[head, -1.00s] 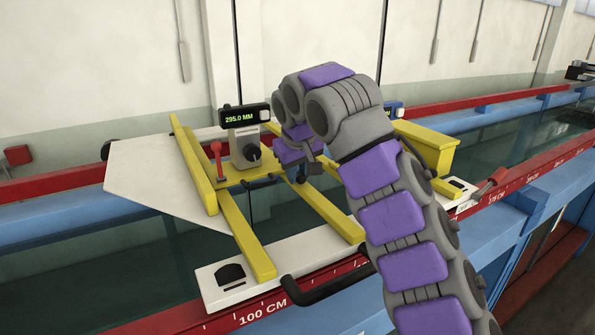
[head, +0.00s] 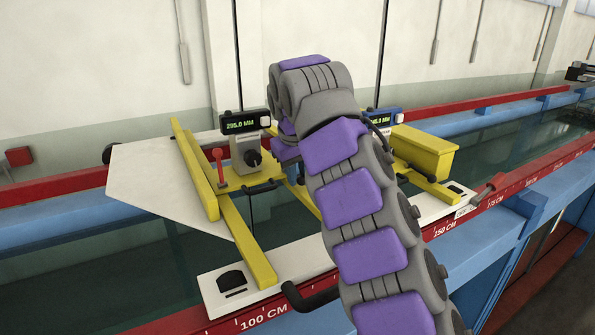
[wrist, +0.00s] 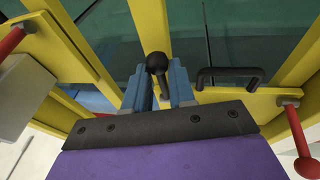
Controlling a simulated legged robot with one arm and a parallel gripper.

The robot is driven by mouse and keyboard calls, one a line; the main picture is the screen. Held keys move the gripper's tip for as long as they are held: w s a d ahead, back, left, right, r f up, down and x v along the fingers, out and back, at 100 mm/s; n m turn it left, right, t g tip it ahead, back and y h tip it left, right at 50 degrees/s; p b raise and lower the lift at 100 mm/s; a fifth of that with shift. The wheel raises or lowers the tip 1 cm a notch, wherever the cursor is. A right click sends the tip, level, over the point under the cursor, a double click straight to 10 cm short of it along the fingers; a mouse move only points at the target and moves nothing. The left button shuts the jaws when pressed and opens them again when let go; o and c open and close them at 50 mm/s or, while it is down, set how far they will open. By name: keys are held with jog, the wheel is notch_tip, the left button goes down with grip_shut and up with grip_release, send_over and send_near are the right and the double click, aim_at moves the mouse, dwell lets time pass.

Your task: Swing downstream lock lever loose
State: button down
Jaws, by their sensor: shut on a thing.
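My gripper (wrist: 159,88) has its two blue-grey fingers closed around a black ball-ended knob (wrist: 156,62) in the wrist view. A red lever (head: 217,156) stands upright on the left yellow carriage (head: 240,230). Another red-tipped lever (head: 494,184) lies tilted at the right end of the carriages. In the wrist view, a red lever (wrist: 297,128) is at the right and a red rod (wrist: 12,40) at the upper left. I cannot tell which lever is the downstream one.
A display reading 295.0 MM (head: 245,122) stands on the left carriage; a second display (head: 385,118) and a yellow box (head: 425,150) are behind my arm. A black handle (wrist: 230,75) sits right of my fingers. Red rails and glass walls border the flume.

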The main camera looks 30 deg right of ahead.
jog(key=shift+w+a+r+g+p, duration=0.15)
jog(key=shift+r+g+p, duration=0.35)
jog(key=shift+p, duration=1.3)
jog(key=shift+w+d+r+g+p, duration=0.15)
jog(key=shift+r+g+p, duration=0.35)
jog(key=shift+p, duration=1.3)
jog(key=p, duration=0.1)
jog(key=g+p, duration=0.1)
jog(key=p, duration=0.1)
jog(key=shift+w+a+r, duration=0.1)
jog(key=shift+w+a, duration=0.05)
jog(key=shift+w, duration=0.1)
jog(key=shift+w+r+g+p, duration=0.2)
jog(key=shift+g+p, duration=0.5)
jog(key=shift+p, duration=0.6)
jog(key=c, duration=0.9)
grip_release()
jog(key=shift+f, duration=0.1)
jog(key=shift+c, duration=0.2)
jog(key=shift+s+d+f+b, duration=0.1)
jog(key=shift+d+f+b, duration=0.1)
jog(key=shift+b, duration=0.45)
